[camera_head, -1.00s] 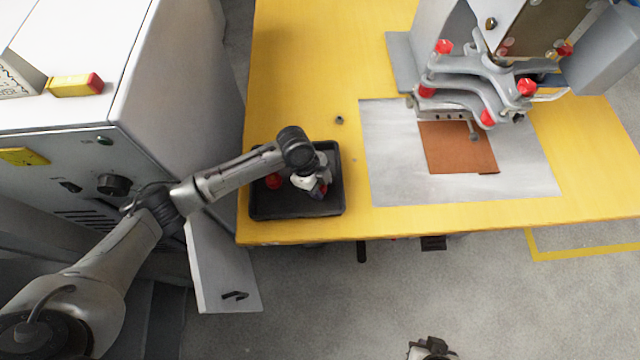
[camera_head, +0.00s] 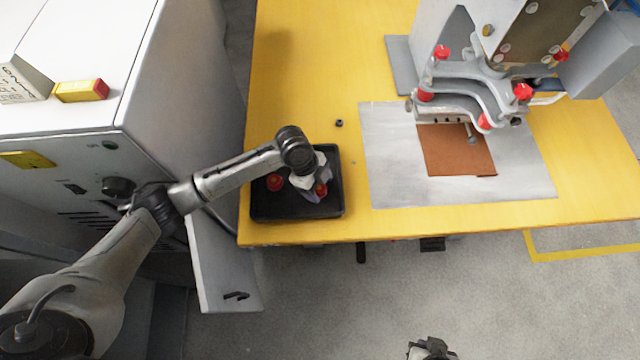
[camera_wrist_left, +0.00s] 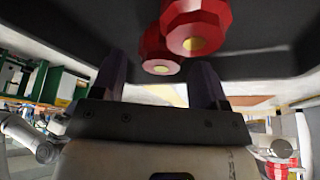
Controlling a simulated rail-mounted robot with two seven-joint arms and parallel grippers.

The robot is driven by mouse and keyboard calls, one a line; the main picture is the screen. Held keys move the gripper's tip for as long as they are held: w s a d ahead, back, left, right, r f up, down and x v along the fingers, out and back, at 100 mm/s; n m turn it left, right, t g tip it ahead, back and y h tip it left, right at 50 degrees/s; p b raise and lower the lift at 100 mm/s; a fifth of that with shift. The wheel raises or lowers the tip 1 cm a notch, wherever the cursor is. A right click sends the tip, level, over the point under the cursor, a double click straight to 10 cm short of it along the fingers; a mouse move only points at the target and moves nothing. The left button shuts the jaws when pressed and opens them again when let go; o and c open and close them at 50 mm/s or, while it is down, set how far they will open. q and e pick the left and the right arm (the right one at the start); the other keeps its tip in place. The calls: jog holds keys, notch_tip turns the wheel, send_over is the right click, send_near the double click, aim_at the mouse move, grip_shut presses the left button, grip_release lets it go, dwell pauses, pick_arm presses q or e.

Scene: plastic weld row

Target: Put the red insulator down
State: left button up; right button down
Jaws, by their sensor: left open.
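A dark tray (camera_head: 275,208) lies at the left front of the yellow table. Two red insulators stand in it, one at the left (camera_head: 275,182) and one at the right (camera_head: 321,189). My left gripper (camera_head: 314,192) is low over the tray's right side, by the right insulator. In the left wrist view my left gripper (camera_wrist_left: 158,72) is open, its dark fingers apart. The near red insulator (camera_wrist_left: 195,22) and another behind it (camera_wrist_left: 158,50) show beyond the fingers, with pale yellow centres. The wrist hides part of the tray. My right gripper (camera_head: 430,348) is only partly seen at the bottom edge.
A grey machine (camera_head: 480,85) with red knobs stands over a metal plate (camera_head: 395,170) and a brown sheet (camera_head: 455,150). A small dark nut (camera_head: 339,123) lies on the table. A grey cabinet (camera_head: 165,90) stands left of the table. The table (camera_head: 300,60) behind the tray is clear.

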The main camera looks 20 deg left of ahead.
pick_arm(q)
jog(key=p+v, duration=0.5)
jog(key=v, duration=0.1)
jog(key=shift+s+d+f, duration=0.1)
jog(key=shift+s+d, duration=0.15)
jog(key=s+d, duration=0.1)
jog(key=s, duration=0.1)
jog(key=s+d+f+n, duration=0.1)
jog(key=s+d, duration=0.1)
jog(key=s+d+n, duration=0.1)
jog(key=s, duration=0.1)
jog(key=shift+s+d+f+t, duration=0.3)
jog(key=shift+s+f, duration=0.1)
jog(key=s+a+r+n+t+y, duration=0.1)
jog(key=s+a+n+y, duration=0.1)
jog(key=s+a+n, duration=0.2)
jog(key=s+a+r+n+t+y, duration=0.2)
jog(key=s+a+n, duration=0.3)
jog(key=s+n, duration=0.5)
jog(key=s, duration=0.5)
jog(key=shift+s+a+r+n, duration=0.15)
jog(key=shift+a+r+n, duration=0.05)
jog(key=shift+n, duration=0.2)
